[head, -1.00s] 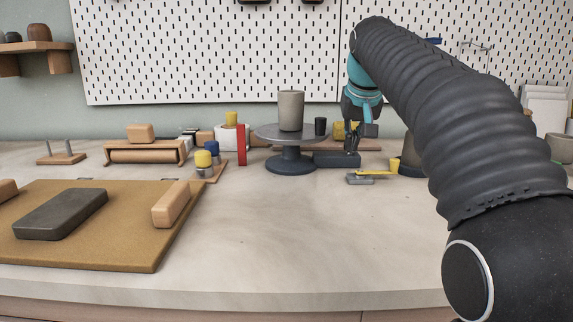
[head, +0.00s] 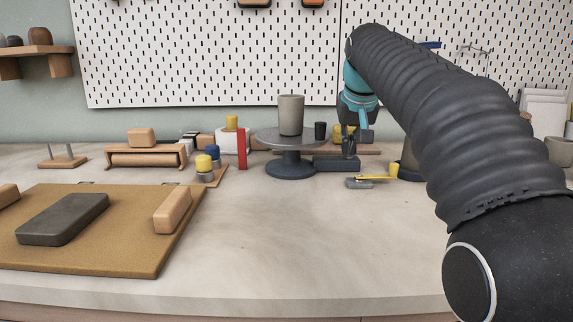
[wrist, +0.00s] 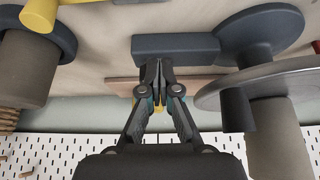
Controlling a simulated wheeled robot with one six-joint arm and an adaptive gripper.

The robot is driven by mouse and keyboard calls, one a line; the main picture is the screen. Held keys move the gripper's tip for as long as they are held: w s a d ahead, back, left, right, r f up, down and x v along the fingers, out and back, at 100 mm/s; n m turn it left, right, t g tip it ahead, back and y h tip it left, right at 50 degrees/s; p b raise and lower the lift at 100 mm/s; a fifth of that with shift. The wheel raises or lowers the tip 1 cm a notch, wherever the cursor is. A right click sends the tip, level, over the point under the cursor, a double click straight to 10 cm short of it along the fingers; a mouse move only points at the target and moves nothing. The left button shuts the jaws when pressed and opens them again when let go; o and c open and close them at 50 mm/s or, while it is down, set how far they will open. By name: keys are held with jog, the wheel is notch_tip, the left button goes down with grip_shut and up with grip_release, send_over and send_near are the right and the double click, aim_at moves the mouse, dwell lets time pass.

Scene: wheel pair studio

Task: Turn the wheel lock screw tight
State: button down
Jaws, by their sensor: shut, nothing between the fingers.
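The wheel (head: 268,140) is a grey round turntable on a dark pedestal, with a beige cylinder (head: 291,115) on top. A dark block (head: 337,164) extends from its base to the right. In the wrist view, the block (wrist: 165,47) joins the round base (wrist: 262,30), and the wheel's disc (wrist: 210,97) is at the right. My gripper (head: 348,150) is shut and empty at the block, fingers pointing down; the wrist view shows its tips (wrist: 157,62) together beside the block's edge. I cannot tell contact. I cannot make out the lock screw; the fingers may hide it.
A small dark cylinder (head: 320,131) stands close left of my gripper. A yellow-topped tool (head: 372,180) lies in front of the block. A second round stand (head: 409,160) is to the right, partly behind my arm. The front middle counter (head: 290,240) is clear.

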jog(key=shift+s, duration=0.3)
jog(key=shift+a+r, duration=0.1)
jog(key=shift+r, duration=2.9)
